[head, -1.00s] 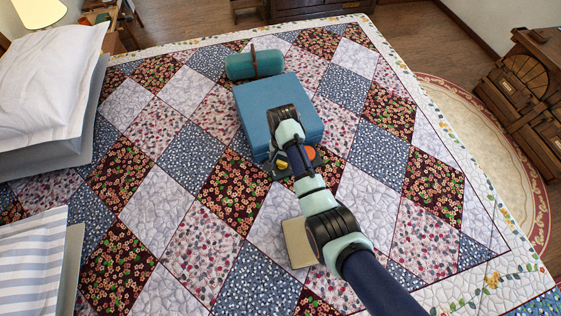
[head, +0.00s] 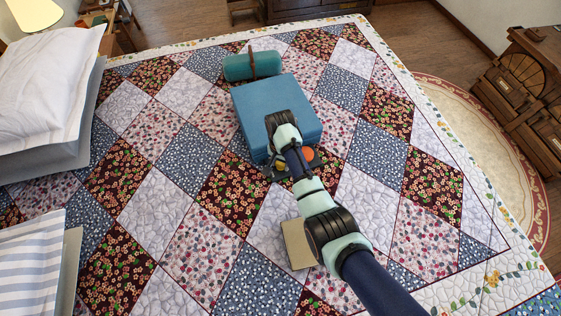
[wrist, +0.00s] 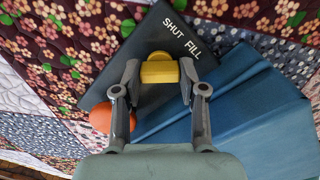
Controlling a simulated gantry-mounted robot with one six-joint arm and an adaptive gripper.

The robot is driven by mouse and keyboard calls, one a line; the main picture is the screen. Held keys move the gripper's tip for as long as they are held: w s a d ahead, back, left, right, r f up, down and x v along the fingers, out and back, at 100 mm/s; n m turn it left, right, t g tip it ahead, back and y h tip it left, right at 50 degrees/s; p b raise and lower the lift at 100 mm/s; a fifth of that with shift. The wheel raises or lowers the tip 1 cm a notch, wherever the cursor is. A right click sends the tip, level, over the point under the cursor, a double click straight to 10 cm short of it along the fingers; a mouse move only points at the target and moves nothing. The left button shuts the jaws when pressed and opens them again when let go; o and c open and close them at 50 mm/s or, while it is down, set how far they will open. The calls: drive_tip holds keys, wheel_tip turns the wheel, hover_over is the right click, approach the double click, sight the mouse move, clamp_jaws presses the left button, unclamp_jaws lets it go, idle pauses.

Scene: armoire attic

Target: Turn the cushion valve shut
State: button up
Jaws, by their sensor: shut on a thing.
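The blue cushion (head: 270,98) is a thick square block lying on the quilt, and its blue side also shows in the wrist view (wrist: 225,105). The cushion valve is a yellow knob (wrist: 159,72) on a black plate lettered "SHUT FILL" (wrist: 130,50) at the cushion's near edge. In the wrist view my gripper (wrist: 159,82) has a finger on each side of the yellow knob and is shut on it. The words lie up and right of the knob. An orange round knob (wrist: 104,116) sits beside my left-hand finger. In the head view my wrist hides most of the valve.
A teal roll with a brown strap (head: 252,66) lies behind the cushion. A small beige pad (head: 297,244) lies on the quilt near my arm. White pillows (head: 45,85) are at the left. The patchwork quilt (head: 160,215) is mostly clear.

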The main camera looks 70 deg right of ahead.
drive_tip(key=shift+n, duration=0.3)
drive_tip(key=n+p, duration=0.1)
drive_tip(key=n, duration=0.2)
drive_tip(key=shift+r+p, duration=0.15)
drive_tip(key=shift+p, duration=0.2)
drive_tip(key=n+p, duration=0.1)
drive_tip(key=n, duration=0.4)
drive_tip(key=shift+p, duration=0.3)
drive_tip(key=n, duration=0.5)
drive_tip(key=shift+p, duration=0.35)
drive_tip(key=n, duration=0.4)
drive_tip(key=shift+n, duration=0.3)
drive_tip(key=o, duration=1.2)
drive_tip(key=shift+c, duration=0.2)
